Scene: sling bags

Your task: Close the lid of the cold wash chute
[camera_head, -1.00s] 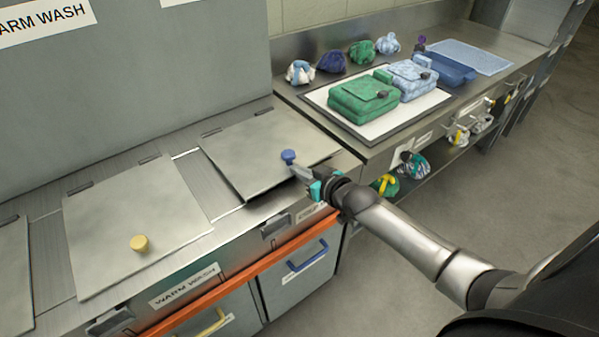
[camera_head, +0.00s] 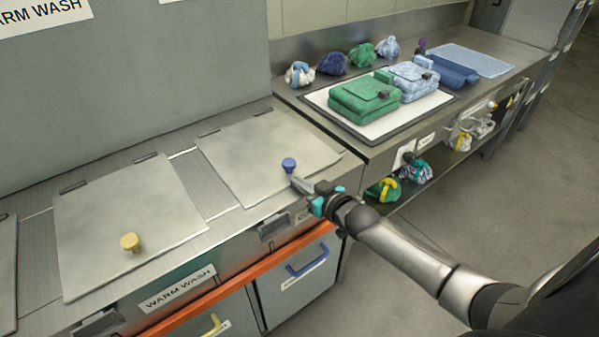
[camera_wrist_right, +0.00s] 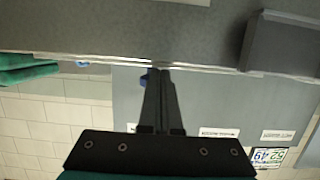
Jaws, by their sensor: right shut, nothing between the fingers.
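The cold wash chute lid (camera_head: 250,160) is the grey metal plate with a blue knob (camera_head: 289,165) at its front right. It lies flat, or nearly so, on the counter in the head view. My right gripper (camera_head: 297,181) is shut and empty, with its tips at the lid's front edge just below the knob. I cannot tell whether the tips touch the lid. In the right wrist view the shut fingers (camera_wrist_right: 158,75) point up the picture, and the blue knob (camera_wrist_right: 146,79) shows beside them. My left gripper is not in view.
The warm wash lid (camera_head: 100,215) with a yellow knob lies flat to the left. Green and light blue bags rest on a white-topped mat (camera_head: 335,117) at the right. Several bundled cloths stand along the back wall. Blue-handled and yellow-handled drawers are below the counter.

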